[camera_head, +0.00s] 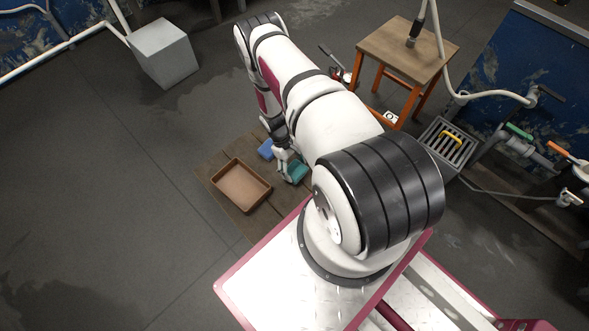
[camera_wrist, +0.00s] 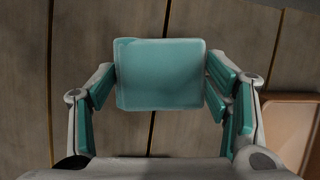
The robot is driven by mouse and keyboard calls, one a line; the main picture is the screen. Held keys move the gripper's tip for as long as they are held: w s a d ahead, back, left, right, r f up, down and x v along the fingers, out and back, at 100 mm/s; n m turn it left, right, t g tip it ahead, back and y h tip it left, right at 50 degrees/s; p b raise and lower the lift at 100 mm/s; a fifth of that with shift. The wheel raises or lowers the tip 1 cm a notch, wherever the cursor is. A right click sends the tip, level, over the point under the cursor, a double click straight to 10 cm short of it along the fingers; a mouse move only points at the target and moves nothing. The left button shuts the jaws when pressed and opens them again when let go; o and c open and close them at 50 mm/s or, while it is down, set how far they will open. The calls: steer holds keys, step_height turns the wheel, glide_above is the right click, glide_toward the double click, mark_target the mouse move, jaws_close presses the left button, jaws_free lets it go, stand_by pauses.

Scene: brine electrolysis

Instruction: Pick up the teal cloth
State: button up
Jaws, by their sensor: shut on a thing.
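The teal cloth (camera_wrist: 160,75) is a folded, rounded square block in the middle of the wrist view. In the head view the teal cloth (camera_head: 298,170) shows partly, beside my gripper (camera_head: 288,173). In the wrist view my gripper (camera_wrist: 160,82) has its two teal-padded fingers at the left and right edges of the cloth, shut on it. The cloth is over brown wooden planks; I cannot tell whether it touches them. Its underside is hidden.
A brown tray (camera_head: 241,189) stands left of the cloth on the wooden boards (camera_head: 213,165); its corner (camera_wrist: 293,130) shows at right in the wrist view. A blue cloth-like block (camera_head: 265,149) lies just behind. A wooden stool (camera_head: 405,46) and grey grated crate (camera_head: 428,150) stand right.

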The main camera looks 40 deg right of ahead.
steer(key=w+d, duration=0.1)
steer(key=d, duration=0.4)
steer(key=w+d+r, duration=0.1)
steer(key=w+d, duration=0.1)
steer(key=d, duration=0.3)
steer(key=w+d+r+b, duration=0.1)
steer(key=d, duration=0.4)
steer(key=shift+w+d+r, duration=0.15)
steer(key=shift+w+d, duration=0.05)
steer(key=shift+w, duration=0.1)
